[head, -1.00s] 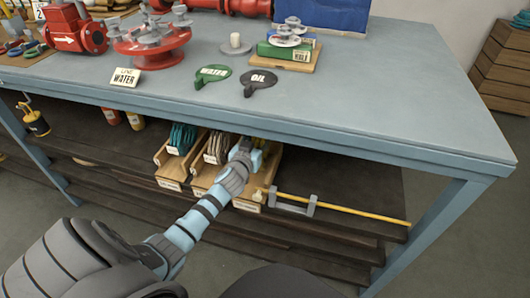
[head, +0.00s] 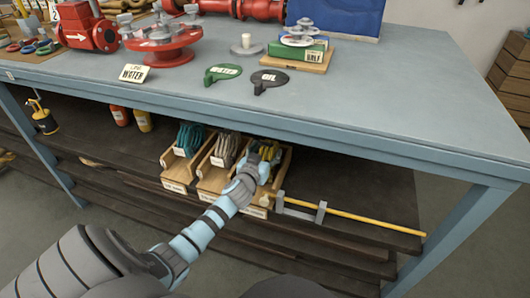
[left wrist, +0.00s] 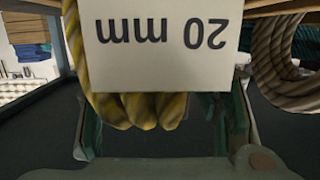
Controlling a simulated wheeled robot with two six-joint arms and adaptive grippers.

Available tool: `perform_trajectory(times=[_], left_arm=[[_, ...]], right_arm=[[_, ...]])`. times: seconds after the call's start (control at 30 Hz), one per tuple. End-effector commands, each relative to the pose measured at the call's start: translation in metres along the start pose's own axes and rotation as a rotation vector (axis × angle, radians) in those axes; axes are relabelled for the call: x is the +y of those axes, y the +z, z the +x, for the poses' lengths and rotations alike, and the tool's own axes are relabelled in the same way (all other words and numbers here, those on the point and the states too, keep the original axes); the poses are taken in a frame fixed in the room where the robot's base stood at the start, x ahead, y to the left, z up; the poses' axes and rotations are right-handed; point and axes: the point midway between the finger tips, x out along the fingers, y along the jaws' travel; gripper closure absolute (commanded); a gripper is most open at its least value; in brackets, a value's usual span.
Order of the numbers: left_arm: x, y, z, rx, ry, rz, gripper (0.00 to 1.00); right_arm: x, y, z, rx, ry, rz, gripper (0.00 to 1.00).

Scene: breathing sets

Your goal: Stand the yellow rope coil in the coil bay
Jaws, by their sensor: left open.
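The yellow rope coil (head: 268,149) is in the rightmost wooden bay (head: 285,165) on the shelf under the bench, partly hidden by my left gripper (head: 262,168). In the left wrist view the yellow rope coil (left wrist: 140,109) is close, with a white "20 mm" label (left wrist: 165,45) upside down over it. My left gripper (left wrist: 165,125) is open, its fingers on either side of the lower rope strands. Whether they touch the rope, and how upright the coil is, I cannot tell. My right gripper is not in view.
A teal coil (head: 188,138) and a tan coil (head: 228,148) fill the bays to the left. A yellow rod (head: 365,220) on a grey bracket (head: 320,212) lies to the right along the shelf edge. The blue bench top (head: 400,100) overhangs the shelf.

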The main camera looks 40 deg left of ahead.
Motion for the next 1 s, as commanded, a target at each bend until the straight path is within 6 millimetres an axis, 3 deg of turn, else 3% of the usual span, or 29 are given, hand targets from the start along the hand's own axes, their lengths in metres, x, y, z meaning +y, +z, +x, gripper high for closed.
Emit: perform_trajectory(times=[0.17,0.27,0.5,0.7,1.0], left_arm=[[0.000,-0.005,-0.001,0.000,0.000,0.000,0.42],[0.000,-0.003,-0.015,-0.002,0.000,0.003,0.42],[0.000,-0.004,-0.074,-0.002,0.001,0.002,0.42],[0.000,-0.003,-0.112,-0.001,0.001,0.001,0.42],[0.000,-0.003,-0.121,0.000,0.000,0.000,0.42]], right_arm=[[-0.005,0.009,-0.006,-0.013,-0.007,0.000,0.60],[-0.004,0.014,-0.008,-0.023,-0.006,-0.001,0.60],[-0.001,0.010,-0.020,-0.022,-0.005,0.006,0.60],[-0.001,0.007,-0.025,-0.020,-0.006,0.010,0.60],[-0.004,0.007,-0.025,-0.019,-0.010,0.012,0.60]])
